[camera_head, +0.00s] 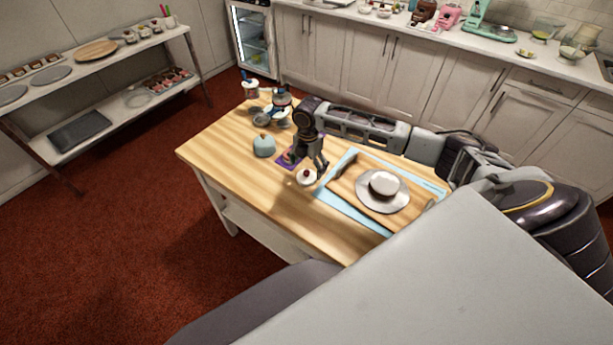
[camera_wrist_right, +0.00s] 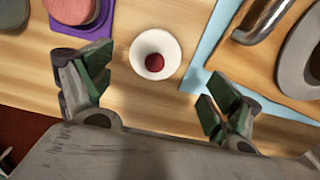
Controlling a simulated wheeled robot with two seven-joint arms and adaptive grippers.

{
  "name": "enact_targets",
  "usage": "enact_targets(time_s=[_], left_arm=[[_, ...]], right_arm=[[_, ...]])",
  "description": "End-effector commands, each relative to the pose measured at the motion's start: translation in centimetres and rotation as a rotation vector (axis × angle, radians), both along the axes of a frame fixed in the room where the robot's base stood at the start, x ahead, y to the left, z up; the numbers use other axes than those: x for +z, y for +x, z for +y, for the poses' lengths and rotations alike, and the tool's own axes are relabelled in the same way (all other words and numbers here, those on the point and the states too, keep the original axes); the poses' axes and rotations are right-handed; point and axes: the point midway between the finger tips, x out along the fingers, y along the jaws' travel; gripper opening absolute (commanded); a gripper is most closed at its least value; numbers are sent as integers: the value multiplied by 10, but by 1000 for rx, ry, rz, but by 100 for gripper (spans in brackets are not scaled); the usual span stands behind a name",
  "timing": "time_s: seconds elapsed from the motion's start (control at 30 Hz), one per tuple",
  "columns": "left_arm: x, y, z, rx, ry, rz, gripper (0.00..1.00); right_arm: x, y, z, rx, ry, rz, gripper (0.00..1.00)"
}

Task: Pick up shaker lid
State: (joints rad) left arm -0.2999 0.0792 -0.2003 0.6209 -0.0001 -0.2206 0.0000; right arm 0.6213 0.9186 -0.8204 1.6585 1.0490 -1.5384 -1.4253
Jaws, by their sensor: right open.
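A small round white piece (camera_head: 306,178) with a dark red ball in its middle sits on the wooden table; it may be the shaker lid. In the right wrist view this white piece (camera_wrist_right: 142,62) lies ahead of the gap between my fingers, touched by neither. My right gripper (camera_head: 311,164) is open and empty, pointing down just behind the white piece. Its two green-padded fingers are spread wide in the wrist view (camera_wrist_right: 158,88). The gripper hides part of a purple mat (camera_head: 284,162), which bears a pink round thing (camera_wrist_right: 75,8). My left gripper is not in view.
A pale blue rounded object (camera_head: 264,146) stands left of the gripper. Jars (camera_head: 281,101) stand at the far left corner. The front-left tabletop is clear.

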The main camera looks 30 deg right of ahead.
Motion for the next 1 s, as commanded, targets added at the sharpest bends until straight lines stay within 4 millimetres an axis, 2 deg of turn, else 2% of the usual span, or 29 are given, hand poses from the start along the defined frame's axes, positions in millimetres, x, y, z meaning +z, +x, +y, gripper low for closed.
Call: enact_targets(time_s=[0.27,0.7,1.0], left_arm=[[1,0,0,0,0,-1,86],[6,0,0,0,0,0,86],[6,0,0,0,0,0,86]], right_arm=[[-4,1,1,0,0,0,91],[-46,6,6,0,0,1,91],[-52,6,6,0,-1,0,91]])
